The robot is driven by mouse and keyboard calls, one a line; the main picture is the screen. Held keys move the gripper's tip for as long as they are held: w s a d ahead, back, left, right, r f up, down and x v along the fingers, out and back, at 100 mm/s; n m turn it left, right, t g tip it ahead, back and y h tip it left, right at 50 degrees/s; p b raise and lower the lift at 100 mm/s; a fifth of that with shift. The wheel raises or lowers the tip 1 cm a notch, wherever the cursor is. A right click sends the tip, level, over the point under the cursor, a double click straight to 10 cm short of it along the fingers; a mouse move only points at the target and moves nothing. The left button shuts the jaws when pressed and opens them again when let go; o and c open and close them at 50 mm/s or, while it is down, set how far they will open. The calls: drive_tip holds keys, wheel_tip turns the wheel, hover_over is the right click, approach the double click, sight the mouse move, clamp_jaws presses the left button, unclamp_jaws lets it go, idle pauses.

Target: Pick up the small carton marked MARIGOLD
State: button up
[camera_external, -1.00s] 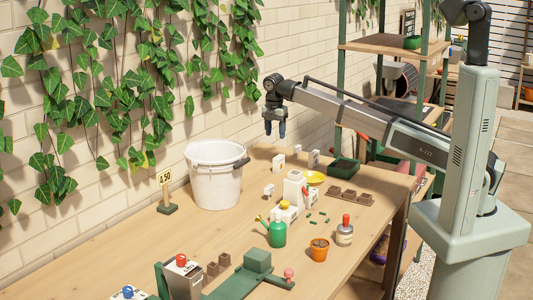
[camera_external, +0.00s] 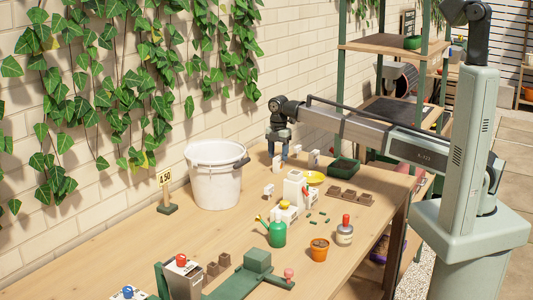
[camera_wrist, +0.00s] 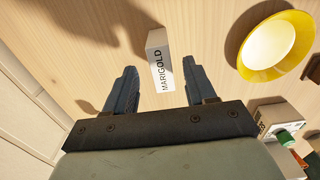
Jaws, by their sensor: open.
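The small white carton marked MARIGOLD (camera_wrist: 160,62) stands on the wooden table and its lettering shows in the wrist view. My gripper (camera_wrist: 158,74) is open, with one blue finger on each side of the carton and a gap to each; the fingers do not grip it. In the external view my gripper (camera_external: 278,152) is low at the back of the table, just over a small white carton (camera_external: 278,164). I cannot tell exactly how far down the fingertips reach beside it.
A yellow dish (camera_wrist: 270,46) is to the right in the wrist view, with a labelled box (camera_wrist: 278,116) below it. Other small white cartons (camera_external: 313,158) stand close by. A white bucket (camera_external: 216,182) stands to the left. The brick wall (camera_external: 240,125) runs behind the table.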

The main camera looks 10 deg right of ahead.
sight(279, 164)
drive_tip(key=shift+d+f, duration=0.1)
drive_tip(key=shift+f, duration=2.45)
drive_tip(key=shift+c, duration=0.4)
clamp_jaws()
drive_tip(key=shift+r, duration=0.1)
